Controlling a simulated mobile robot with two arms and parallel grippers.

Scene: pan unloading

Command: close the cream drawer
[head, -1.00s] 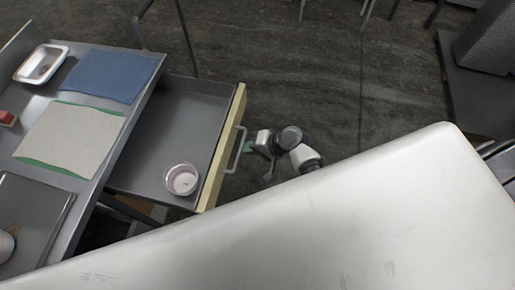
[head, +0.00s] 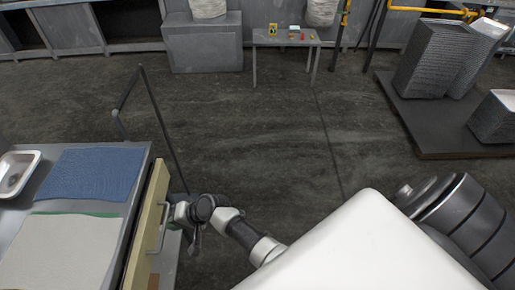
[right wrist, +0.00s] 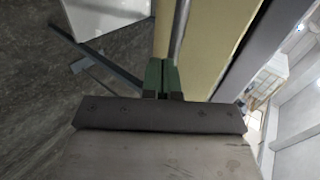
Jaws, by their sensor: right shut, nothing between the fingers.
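The cream drawer (head: 148,225) is at the left in the head view, its front close against the edge of the grey table. No drawer interior shows, and I cannot tell whether a small gap is left. Its grey bar handle (head: 161,228) is on the cream front. My right gripper (head: 177,214) is at the handle, outside the front. In the right wrist view its green fingers (right wrist: 160,76) are together beside the handle bar (right wrist: 180,28) and the cream front (right wrist: 222,45), with nothing between them. My left gripper is out of view.
On the table lie a blue cloth (head: 90,174), a pale cloth with green edges (head: 62,250) and a white-rimmed tray (head: 17,174). A thin dark metal frame (head: 165,135) stands behind the drawer. The floor (head: 260,140) beyond is clear. Stacked grey crates (head: 433,60) are at the far right.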

